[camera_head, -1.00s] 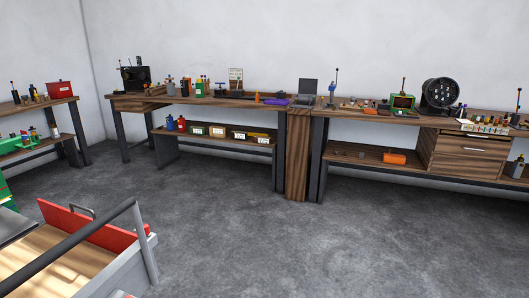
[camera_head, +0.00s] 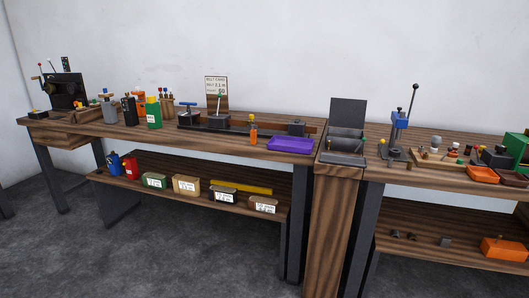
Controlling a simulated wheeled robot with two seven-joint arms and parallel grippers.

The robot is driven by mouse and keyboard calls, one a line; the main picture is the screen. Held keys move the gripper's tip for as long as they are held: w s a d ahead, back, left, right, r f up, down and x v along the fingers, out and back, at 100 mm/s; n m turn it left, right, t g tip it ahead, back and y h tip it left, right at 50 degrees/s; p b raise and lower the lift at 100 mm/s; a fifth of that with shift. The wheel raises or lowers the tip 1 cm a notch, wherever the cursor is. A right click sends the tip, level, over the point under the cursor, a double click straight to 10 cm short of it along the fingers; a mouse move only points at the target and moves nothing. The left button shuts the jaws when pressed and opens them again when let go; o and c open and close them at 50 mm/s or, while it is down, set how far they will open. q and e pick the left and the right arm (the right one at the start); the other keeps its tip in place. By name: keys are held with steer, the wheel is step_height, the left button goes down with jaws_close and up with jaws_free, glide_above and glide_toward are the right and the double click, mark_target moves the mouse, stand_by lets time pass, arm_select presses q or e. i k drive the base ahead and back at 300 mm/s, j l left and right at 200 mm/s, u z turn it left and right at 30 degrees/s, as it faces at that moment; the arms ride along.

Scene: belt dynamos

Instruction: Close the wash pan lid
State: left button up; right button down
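What looks like the wash pan (camera_head: 343,157) is a dark grey, shallow box on top of a narrow wooden stand, right of centre in the head view. Its flat dark lid (camera_head: 348,114) stands open, nearly upright, at the back of the pan. Part of the pan's inside shows. Neither of my grippers is in view.
A long wooden bench (camera_head: 180,138) is on the left, with a purple tray (camera_head: 291,145) near the stand. A second bench on the right holds a blue hand press (camera_head: 399,125) and an orange tray (camera_head: 482,174). Grey floor (camera_head: 190,262) is clear in front.

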mark_target(344, 112)
steer(key=i+z, duration=0.1)
steer(key=i, duration=0.5)
steer(key=i+j, duration=0.1)
steer(key=i, duration=0.55)
steer(key=i+j+z, duration=0.15)
steer(key=i, duration=0.45)
steer(key=i+j+z, duration=0.1)
steer(key=i, duration=0.5)
